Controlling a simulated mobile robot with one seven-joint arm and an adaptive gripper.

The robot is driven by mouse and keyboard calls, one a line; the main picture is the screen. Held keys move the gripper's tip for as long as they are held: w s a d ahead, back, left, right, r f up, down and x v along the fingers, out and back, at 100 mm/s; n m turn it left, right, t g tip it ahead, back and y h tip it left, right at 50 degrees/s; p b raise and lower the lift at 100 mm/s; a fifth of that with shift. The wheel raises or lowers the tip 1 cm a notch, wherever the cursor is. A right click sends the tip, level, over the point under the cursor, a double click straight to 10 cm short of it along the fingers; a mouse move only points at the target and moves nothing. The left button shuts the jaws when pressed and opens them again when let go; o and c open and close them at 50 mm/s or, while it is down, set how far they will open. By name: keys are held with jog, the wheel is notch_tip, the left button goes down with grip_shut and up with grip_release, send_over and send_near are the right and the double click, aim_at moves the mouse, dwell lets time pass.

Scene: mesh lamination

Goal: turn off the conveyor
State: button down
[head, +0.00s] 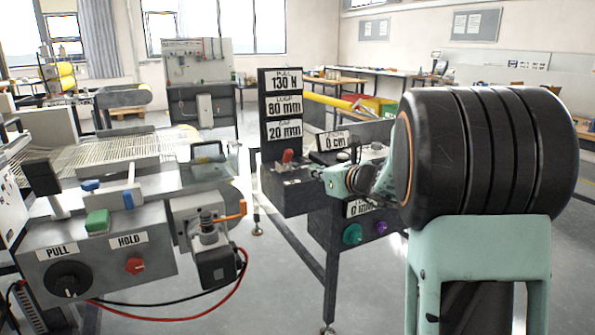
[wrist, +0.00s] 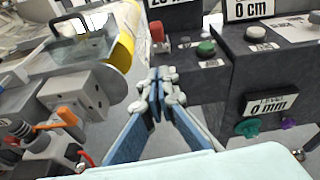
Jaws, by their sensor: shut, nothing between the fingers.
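The mesh conveyor belt (head: 110,153) runs across the left of the head view. My gripper (head: 316,173) is shut and empty, its fingertips near the dark control box (head: 285,192) under the display column. A red switch (head: 287,156) stands on that box, just left of and above the fingertips in the head view. In the wrist view my fingertips (wrist: 157,76) point toward the same box, with the red switch (wrist: 157,31) beyond them. A green button (wrist: 206,48) is to its right. No label naming a conveyor switch is readable.
A left console carries a green button (head: 97,221), a black PULL knob (head: 68,279) and a red HOLD knob (head: 134,265). An orange-handled clamp (head: 232,212) is beside it. A teal knob (head: 352,234) and a purple knob (head: 380,228) sit low on the right box.

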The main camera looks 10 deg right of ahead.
jog(key=shift+s+f+m, duration=0.15)
jog(key=shift+f+m, duration=0.25)
jog(key=shift+m, duration=0.1)
send_near(288, 159)
jog(key=w+a+f, duration=0.1)
jog(key=w+f, duration=0.2)
jog(key=w, duration=0.1)
jog(key=shift+w+a+r+b, duration=0.2)
jog(key=shift+w, duration=0.2)
jog(key=shift+w+a+r+b, duration=0.15)
jog(key=shift+w+a+r, duration=0.05)
jog(key=shift+w, duration=0.25)
jog(key=shift+r+p, duration=0.2)
jog(key=shift+p, duration=0.25)
